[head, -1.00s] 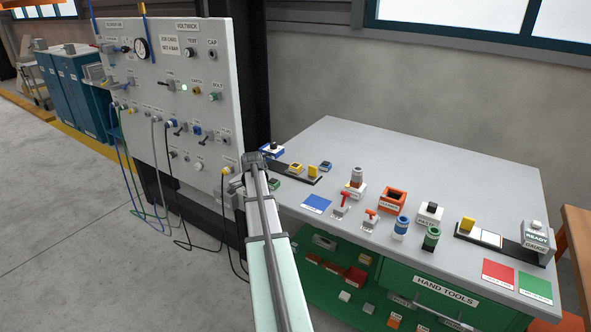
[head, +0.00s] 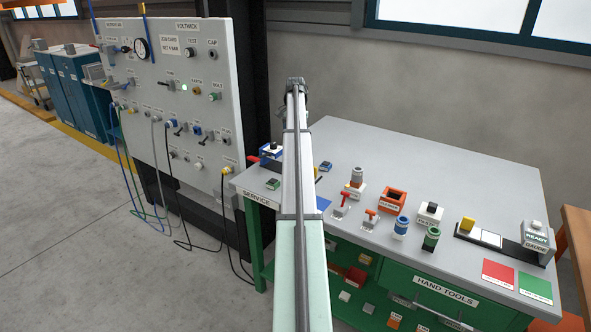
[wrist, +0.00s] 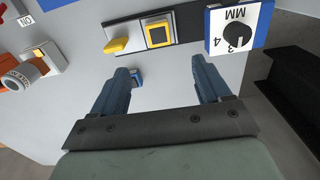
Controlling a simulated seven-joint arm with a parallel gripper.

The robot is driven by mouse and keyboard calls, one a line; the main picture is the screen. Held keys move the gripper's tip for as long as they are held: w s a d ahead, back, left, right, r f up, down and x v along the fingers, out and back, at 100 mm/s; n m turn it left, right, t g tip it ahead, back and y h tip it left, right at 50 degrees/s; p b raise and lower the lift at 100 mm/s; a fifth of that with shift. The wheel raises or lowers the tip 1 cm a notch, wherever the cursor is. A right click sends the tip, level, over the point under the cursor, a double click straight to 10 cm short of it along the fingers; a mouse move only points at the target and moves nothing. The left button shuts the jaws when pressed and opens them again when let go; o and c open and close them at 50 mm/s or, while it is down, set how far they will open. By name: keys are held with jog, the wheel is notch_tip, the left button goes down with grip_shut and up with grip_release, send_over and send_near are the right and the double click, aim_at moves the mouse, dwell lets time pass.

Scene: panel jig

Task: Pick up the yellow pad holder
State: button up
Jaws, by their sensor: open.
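The yellow pad holder (wrist: 158,34) is a small square yellow frame with a dark pad. It sits on a black strip at the top of the wrist view, beyond my fingertips. In the head view my arm hides it. My gripper (wrist: 160,72) is open and empty, its two blue fingers apart over bare grey bench, and nothing is between them. It also shows at the far end of my arm in the head view (head: 297,84). A plain yellow block (wrist: 116,46) lies to the left of the holder on the strip.
A blue-framed pad holder (wrist: 137,77) is partly hidden by my left finger; it also shows in the head view (head: 326,166). A blue dial box marked MM (wrist: 238,30) stands right of the strip. A green pad holder (head: 273,184) lies near the bench's left edge.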

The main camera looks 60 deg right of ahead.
jog(key=f, duration=0.8)
jog(key=shift+d, duration=0.25)
jog(key=shift+s+a+f, duration=0.1)
jog(key=shift+a+f, duration=0.05)
jog(key=shift+f, duration=0.6)
jog(key=shift+a+f, duration=0.2)
jog(key=shift+f, duration=1.75)
jog(key=shift+r, duration=0.1)
jog(key=c, duration=1.3)
